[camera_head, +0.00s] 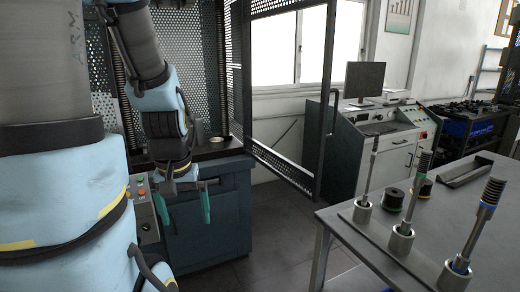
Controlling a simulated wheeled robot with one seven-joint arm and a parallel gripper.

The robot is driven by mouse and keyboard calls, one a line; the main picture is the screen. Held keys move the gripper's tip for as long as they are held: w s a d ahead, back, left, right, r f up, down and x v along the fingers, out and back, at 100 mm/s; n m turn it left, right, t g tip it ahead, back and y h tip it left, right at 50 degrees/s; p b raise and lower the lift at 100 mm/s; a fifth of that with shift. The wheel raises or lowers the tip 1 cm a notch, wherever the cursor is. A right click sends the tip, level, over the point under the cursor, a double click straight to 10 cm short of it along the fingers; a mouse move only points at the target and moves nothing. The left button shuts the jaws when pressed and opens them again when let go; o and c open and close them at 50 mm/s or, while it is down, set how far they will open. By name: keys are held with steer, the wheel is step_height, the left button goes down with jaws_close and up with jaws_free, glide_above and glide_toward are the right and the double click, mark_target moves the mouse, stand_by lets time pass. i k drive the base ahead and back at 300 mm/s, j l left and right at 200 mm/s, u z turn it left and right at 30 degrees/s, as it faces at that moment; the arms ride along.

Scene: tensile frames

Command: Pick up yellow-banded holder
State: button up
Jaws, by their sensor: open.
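A short dark cylinder with a yellowish band, which looks like the yellow-banded holder (425,187), stands on the grey table at the right. A similar black holder with a green band (392,199) stands just left of and nearer than it. My gripper (186,215) hangs at left centre, in front of the teal machine base. Its two green fingers are spread wide, with nothing between them. It is far to the left of the table and apart from both holders.
A plate on the table (330,214) carries three metal sockets with upright or tilted rods, close in front of the holders. A dark tray (467,172) lies behind. An open mesh door (290,100) stands between my gripper and the control desk (375,145).

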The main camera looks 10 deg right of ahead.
mark_target(425, 192)
steer(key=i+l, duration=0.2)
steer(key=i, duration=0.2)
steer(key=i+l+z, duration=0.1)
steer(key=i, duration=0.3)
steer(key=i+l, duration=0.3)
steer(key=i, duration=0.05)
